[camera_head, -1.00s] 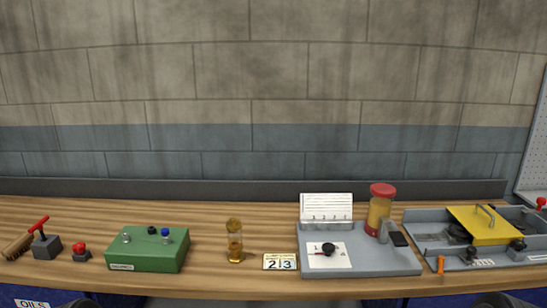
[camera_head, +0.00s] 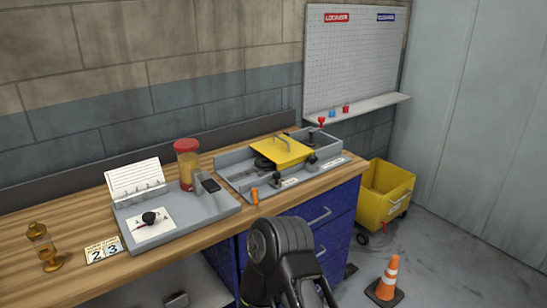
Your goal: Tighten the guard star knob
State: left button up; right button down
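The guard is a yellow plate (camera_head: 294,149) with a grey handle, lying over a grey tray-like fixture (camera_head: 238,179) at the right end of the wooden table. A dark knob (camera_head: 310,159) stands at the guard's front right corner. Another dark knob (camera_head: 278,178) sits at the fixture's front edge. I cannot tell from this distance which is the star knob or how tight either is. A dark link of my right arm rises at the bottom middle, in front of the table. Neither gripper's fingertips can be made out.
An orange-handled item (camera_head: 254,194) stands by the fixture's front left. A grey station with a red-lidded jar (camera_head: 187,164) is to the left. A yellow bin (camera_head: 385,193) and an orange cone (camera_head: 388,277) stand on the floor at right. A pegboard (camera_head: 355,65) hangs behind.

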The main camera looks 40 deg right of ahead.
aim_at(312, 159)
jog(key=z, duration=1.55)
